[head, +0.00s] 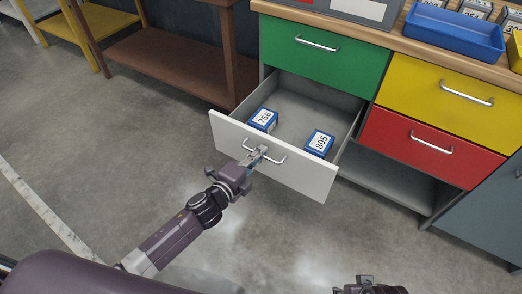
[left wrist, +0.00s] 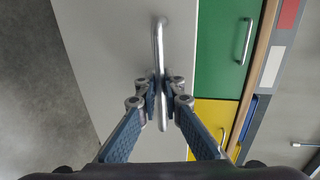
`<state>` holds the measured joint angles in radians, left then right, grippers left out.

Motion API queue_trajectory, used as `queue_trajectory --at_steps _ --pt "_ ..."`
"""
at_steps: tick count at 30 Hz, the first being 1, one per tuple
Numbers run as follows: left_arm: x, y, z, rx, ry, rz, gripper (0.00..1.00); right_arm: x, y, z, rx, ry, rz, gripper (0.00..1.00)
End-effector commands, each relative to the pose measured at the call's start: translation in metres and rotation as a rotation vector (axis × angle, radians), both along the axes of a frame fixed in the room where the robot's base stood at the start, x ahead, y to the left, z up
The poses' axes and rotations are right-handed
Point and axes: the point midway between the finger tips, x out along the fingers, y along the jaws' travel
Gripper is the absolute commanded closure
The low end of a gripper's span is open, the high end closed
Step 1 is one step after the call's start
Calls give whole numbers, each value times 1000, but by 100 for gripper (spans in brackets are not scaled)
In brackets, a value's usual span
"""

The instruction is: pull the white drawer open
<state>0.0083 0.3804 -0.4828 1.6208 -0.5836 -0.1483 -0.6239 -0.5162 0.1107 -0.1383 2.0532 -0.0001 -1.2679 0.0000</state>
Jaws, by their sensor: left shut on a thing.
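The white drawer (head: 285,170) stands pulled out below the green drawer in the head view, with its inside showing. Its front also fills much of the left wrist view (left wrist: 105,50). My left gripper (head: 257,156) is shut on the drawer's metal handle (head: 277,158). In the left wrist view my left fingers (left wrist: 164,98) close around the handle bar (left wrist: 160,50). Inside the drawer lie a blue box marked 756 (head: 263,120) and a blue box marked 805 (head: 319,143). A small part of my right gripper (head: 368,284) shows at the bottom edge; its fingers are unclear.
The green drawer (head: 322,54), yellow drawer (head: 445,95) and red drawer (head: 432,146) are closed. A blue tray (head: 454,35) and several small boxes stand on the wooden top. A brown table (head: 170,50) stands at left. The floor before the drawer is clear.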

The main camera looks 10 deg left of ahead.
Motion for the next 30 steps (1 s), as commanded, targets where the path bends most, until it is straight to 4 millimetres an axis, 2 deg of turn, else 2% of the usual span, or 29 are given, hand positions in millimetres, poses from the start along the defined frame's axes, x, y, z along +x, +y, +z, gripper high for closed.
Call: queue_trajectory --at_steps 13,14,15,23,26,30 --pt "-1 1 0 1 -1 1 100 -1 0 -3 -1 3 0 60" --pt "-1 1 0 1 -1 1 91 -1 0 -3 -1 3 0 60" --pt "-1 1 0 1 -1 1 86 -1 0 -3 -1 3 0 60" --pt "-1 1 1 1 -1 0 85 0 0 -2 0 0 0 60" --pt "0 1 6 1 -3 0 85 1 0 -1 0 -2 0 60" --pt "0 1 26 2 -7 -3 85 1 0 -2 0 -1 0 60"
